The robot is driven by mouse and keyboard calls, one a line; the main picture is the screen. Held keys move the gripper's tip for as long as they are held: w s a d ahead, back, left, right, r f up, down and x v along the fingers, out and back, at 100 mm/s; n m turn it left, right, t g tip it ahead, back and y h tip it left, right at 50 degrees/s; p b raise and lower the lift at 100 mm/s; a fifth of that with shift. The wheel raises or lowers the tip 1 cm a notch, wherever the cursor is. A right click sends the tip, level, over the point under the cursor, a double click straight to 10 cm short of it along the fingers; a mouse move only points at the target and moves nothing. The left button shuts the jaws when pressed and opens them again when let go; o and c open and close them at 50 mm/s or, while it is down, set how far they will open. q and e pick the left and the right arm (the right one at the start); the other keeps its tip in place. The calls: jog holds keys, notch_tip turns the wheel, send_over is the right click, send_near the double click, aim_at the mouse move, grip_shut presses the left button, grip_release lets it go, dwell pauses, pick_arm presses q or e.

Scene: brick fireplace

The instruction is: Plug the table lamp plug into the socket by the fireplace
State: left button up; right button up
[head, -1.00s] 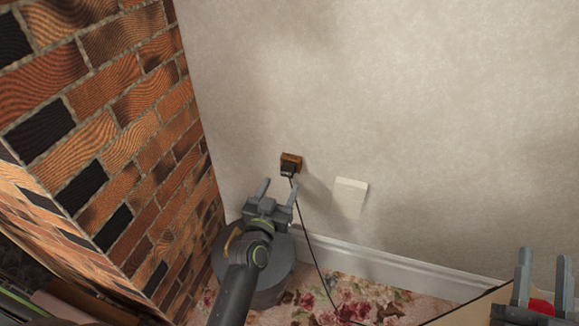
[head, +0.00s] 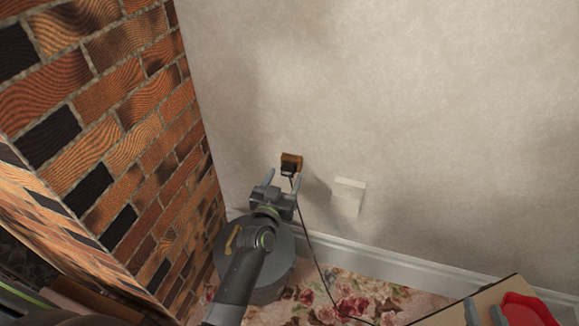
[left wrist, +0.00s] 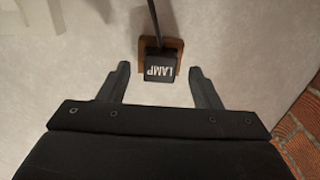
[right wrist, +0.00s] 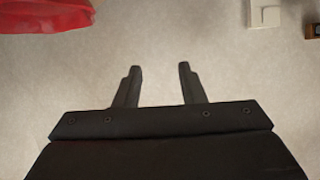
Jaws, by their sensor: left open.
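The black plug (head: 288,169) sits at the brown wall socket (head: 292,158), right of the brick fireplace. In the left wrist view the plug (left wrist: 159,70) reads "LAMP" and covers much of the socket (left wrist: 172,45). I cannot tell whether it is fully seated. Its dark cord (head: 312,245) hangs down to the carpet. My left gripper (head: 282,178) is open just in front of the plug, with the plug showing between its fingertips, apparently not gripped. My right gripper (right wrist: 158,68) is open and empty, facing bare wall. Only its fingers (head: 483,312) show at the head view's bottom right.
A white wall plate (head: 348,195) is right of the socket. The brick fireplace (head: 100,140) rises close on the left. A red object (head: 525,309) lies on a tan surface (head: 450,315) at bottom right. A grey round thing (head: 285,285) stands behind my left arm. The upper wall is clear.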

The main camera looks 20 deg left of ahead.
pick_arm(q)
jog(key=shift+w+p, duration=0.5)
jog(key=shift+w, duration=0.65)
pick_arm(e)
jog(key=s+f+g, duration=0.1)
jog(key=f, duration=0.1)
jog(key=s+a+f+g, duration=0.1)
jog(key=s+f+g, duration=0.1)
jog(key=s+f+g+y, duration=0.1)
jog(key=s+f, duration=0.1)
jog(key=shift+s+a+g, duration=0.1)
jog(key=shift+a+g, duration=0.15)
jog(key=shift+g, duration=0.15)
